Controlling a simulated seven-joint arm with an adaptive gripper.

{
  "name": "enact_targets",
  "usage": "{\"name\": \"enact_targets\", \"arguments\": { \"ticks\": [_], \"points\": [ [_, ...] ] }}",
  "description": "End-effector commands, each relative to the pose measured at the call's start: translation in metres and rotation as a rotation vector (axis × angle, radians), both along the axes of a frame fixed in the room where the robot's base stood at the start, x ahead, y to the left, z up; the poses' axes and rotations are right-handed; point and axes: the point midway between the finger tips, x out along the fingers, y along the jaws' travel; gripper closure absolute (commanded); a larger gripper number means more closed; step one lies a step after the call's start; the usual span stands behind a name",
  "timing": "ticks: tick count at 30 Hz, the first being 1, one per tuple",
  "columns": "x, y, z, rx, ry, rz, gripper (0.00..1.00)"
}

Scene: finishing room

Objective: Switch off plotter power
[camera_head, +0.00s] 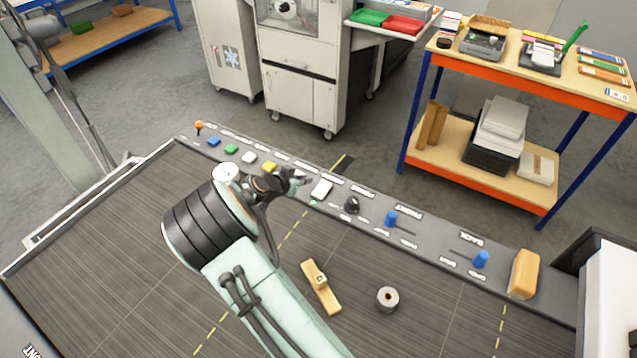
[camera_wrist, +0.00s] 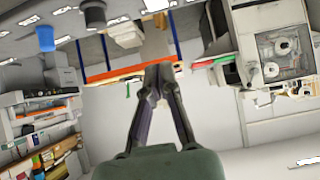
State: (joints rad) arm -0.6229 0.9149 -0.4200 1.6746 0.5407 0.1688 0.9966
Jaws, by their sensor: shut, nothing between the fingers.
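A dark control strip (camera_head: 435,247) runs along the far edge of the flat plotter bed. My gripper (camera_head: 300,178) is above the strip, between a yellow button (camera_head: 268,167) and a white switch (camera_head: 321,188), and close to the switch. It is shut and empty; its two fingers (camera_wrist: 158,72) meet at the tips in the wrist view. A black knob (camera_head: 351,204) is right of the white switch. Two blue knobs (camera_head: 390,219) (camera_head: 481,259) sit near labels reading FRONT and BACK. The smaller labels are too small to read, so I cannot tell which control is plotter power.
Left along the strip are white (camera_head: 249,157), green (camera_head: 231,149) and blue (camera_head: 213,142) buttons and an orange-tipped lever (camera_head: 199,127). A wooden-handled tool (camera_head: 321,288) and a roll (camera_head: 387,299) lie on the bed. A tan block (camera_head: 523,274) stands at the strip's right.

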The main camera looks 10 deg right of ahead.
Motion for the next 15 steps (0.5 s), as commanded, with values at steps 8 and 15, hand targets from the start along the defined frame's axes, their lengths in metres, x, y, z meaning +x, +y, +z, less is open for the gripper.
{"name": "enact_targets", "arguments": {
  "ticks": [8,15],
  "points": [
    [0.010,-0.011,-0.010,-0.001,0.000,-0.002,1.00],
    [0.038,-0.039,-0.040,-0.001,0.001,-0.002,1.00]
  ]
}}
